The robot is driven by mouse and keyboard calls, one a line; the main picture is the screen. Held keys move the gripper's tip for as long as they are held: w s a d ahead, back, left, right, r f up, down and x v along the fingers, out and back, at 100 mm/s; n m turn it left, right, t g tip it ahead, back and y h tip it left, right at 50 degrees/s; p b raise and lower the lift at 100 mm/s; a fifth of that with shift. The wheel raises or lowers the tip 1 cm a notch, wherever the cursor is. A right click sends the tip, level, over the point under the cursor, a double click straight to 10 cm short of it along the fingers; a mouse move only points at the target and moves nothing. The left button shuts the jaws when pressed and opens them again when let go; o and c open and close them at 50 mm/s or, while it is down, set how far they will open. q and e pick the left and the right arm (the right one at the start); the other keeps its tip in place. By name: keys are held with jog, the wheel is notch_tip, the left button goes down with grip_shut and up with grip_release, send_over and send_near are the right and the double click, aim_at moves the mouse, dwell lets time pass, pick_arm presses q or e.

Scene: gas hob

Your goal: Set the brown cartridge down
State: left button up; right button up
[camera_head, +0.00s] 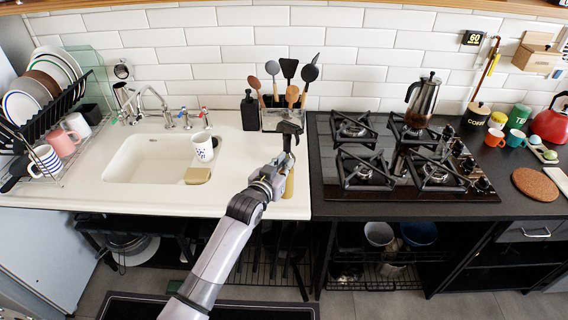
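A tan-brown upright piece (289,185), which looks like the brown cartridge, shows at the right front part of the white counter (230,190). It is partly hidden behind my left wrist. My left gripper (290,130) reaches over the counter's right end, in front of the utensil holder. Its dark fingers are small, and I cannot tell whether they are open or shut or hold anything. The brown piece shows below the fingers, beside the wrist; whether it touches the gripper is unclear. My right gripper is not in view.
A utensil holder (285,118) and black bottle (249,112) stand behind the gripper. A white mug (204,147) and sponge (197,175) are by the sink (148,160).

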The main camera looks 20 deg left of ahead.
pick_arm(q)
jog(key=o, duration=0.4)
jog(key=shift+r, duration=0.1)
jog(key=v, duration=1.2)
jog(key=shift+b, duration=0.35)
jog(key=s+f+g, duration=0.2)
jog(key=s+f, duration=0.2)
jog(key=f, duration=0.8)
jog(key=s+f+g, duration=0.3)
jog(key=s+f, duration=0.1)
jog(key=f, duration=0.7)
jog(key=s+f+g, duration=0.2)
jog(key=s+f, duration=0.2)
jog(key=f, duration=0.8)
jog(key=s+f+g, duration=0.2)
jog(key=s+f, duration=0.5)
jog(key=s, duration=0.4)
jog(key=s+a+f+g+y, duration=0.1)
jog(key=s+f+g, duration=0.2)
jog(key=s, duration=0.9)
jog(key=s+a+f+m+g, duration=0.1)
jog(key=s+f+g, duration=0.1)
jog(key=s+f, duration=0.8)
jog(key=shift+s+a+f+g+y, duration=0.2)
jog(key=shift+s+f+g+y, duration=0.15)
jog(key=shift+s, duration=0.9)
